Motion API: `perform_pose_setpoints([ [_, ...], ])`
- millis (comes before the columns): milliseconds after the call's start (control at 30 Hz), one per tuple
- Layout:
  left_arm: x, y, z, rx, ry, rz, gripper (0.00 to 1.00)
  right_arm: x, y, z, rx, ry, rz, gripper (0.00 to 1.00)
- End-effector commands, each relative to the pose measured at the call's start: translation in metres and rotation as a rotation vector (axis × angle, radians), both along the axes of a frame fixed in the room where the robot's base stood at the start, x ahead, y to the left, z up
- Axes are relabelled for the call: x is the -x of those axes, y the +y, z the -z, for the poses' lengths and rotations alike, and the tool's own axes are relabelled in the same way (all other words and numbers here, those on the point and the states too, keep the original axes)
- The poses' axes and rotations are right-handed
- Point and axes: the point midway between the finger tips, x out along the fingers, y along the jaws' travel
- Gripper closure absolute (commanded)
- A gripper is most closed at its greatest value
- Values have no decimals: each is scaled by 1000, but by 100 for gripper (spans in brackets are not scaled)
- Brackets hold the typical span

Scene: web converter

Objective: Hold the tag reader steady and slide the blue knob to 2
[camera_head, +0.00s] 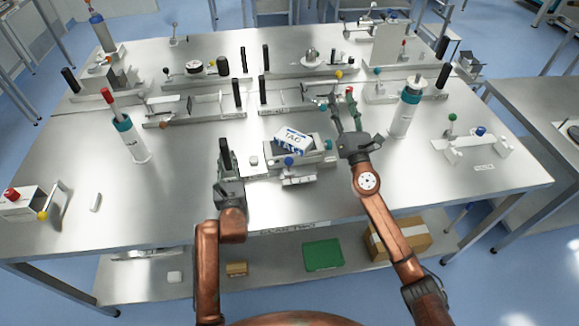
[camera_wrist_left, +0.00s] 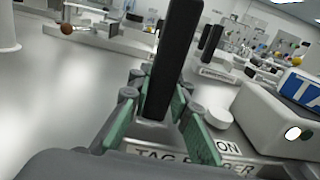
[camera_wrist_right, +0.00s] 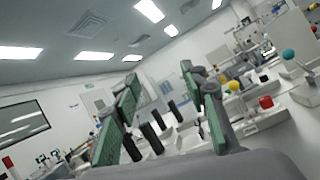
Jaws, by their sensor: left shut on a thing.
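The tag reader (camera_head: 312,158) is a pale grey unit at the table's front middle, with a white-and-blue TAG block (camera_head: 293,139) on top. The blue knob (camera_head: 289,161) is on its front side, above a small plate; its scale numbers are too small to read. My left gripper (camera_head: 225,160) is shut on the upright black handle (camera_wrist_left: 176,55) at the reader's left end. The left wrist view shows the TAG READER label (camera_wrist_left: 185,158), partly covered by my gripper. My right gripper (camera_head: 342,101) is open and empty, raised beyond the reader's right side, apart from the knob.
Rail fixtures with black posts (camera_head: 237,93) stand behind the reader. A white cylinder with a teal band (camera_head: 403,115) is to the right; another with a red top (camera_head: 131,141) is to the left. The table's front edge is mostly clear.

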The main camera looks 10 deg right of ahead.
Motion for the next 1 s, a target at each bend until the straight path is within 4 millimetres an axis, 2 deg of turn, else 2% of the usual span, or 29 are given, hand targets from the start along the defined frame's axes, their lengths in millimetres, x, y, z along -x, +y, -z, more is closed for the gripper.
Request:
perform_pose_setpoints([
  [33,0,1,15,-1,28,-3,100,11,45,0,-25,-11,-68,60],
  [100,0,1,15,-1,28,-3,100,32,101,0,-57,-24,-147,60],
  [200,0,1,15,-1,28,-3,100,74,162,10,-89,-34,-172,60],
  [233,0,1,15,-2,28,-3,100,85,170,16,-91,-29,-148,60],
  [300,0,1,15,-2,28,-4,100,107,180,31,-83,-5,-81,60],
  [500,0,2,15,-2,28,-5,100,166,193,83,-24,156,108,60],
  [700,0,2,15,-2,28,-5,100,211,198,126,56,336,210,60],
  [867,0,2,15,-2,28,-5,100,227,199,142,96,410,237,60],
  [1000,0,2,15,-2,28,-5,100,221,198,145,106,422,242,60],
])
